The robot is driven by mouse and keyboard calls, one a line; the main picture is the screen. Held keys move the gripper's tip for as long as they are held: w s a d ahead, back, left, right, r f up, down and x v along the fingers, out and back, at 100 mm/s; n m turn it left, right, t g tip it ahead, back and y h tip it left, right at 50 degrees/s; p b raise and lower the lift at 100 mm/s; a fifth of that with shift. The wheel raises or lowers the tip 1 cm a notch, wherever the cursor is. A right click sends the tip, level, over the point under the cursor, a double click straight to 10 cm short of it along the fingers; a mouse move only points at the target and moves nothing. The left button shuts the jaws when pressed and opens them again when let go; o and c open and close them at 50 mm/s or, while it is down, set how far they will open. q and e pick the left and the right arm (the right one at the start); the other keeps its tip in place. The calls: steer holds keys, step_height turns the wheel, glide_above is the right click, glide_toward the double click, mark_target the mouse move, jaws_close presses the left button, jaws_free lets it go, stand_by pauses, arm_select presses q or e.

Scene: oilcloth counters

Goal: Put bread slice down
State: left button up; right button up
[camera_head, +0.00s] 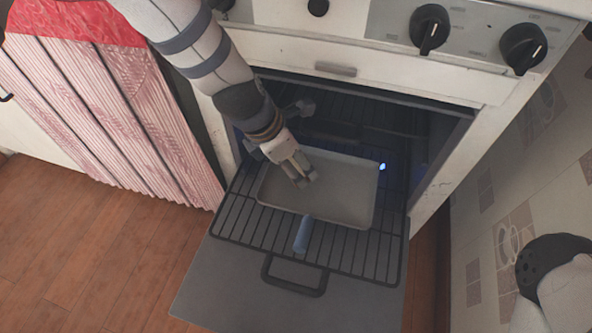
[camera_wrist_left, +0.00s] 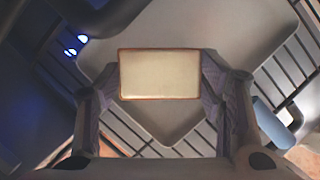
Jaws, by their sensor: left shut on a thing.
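My left gripper (camera_head: 306,180) reaches into the open oven, over a grey baking tray (camera_head: 345,205). In the left wrist view the gripper is shut on a bread slice (camera_wrist_left: 160,75), pale with a thin brown crust, one finger at each side. The tray (camera_wrist_left: 215,28) shows behind the slice. I cannot tell the gap between slice and tray. In the head view the slice cannot be made out at the fingertips.
The tray sits on a pulled-out wire rack (camera_head: 235,217) above the lowered oven door (camera_head: 225,280). A blue cylindrical object (camera_head: 303,235) is at the tray's front edge. The oven's side walls are close to my left arm. A pink curtain (camera_head: 120,110) hangs at left.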

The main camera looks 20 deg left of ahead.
arm_select(q)
step_height(320, 180, down, 4)
steer(key=shift+r+b, duration=0.1)
steer(key=shift+b, duration=0.6)
steer(key=shift+r, duration=0.2)
steer(key=o, duration=0.9)
steer(key=shift+f, duration=0.1)
steer(key=p+v, duration=0.5)
steer(key=v, duration=0.7)
steer(key=shift+w, duration=0.1)
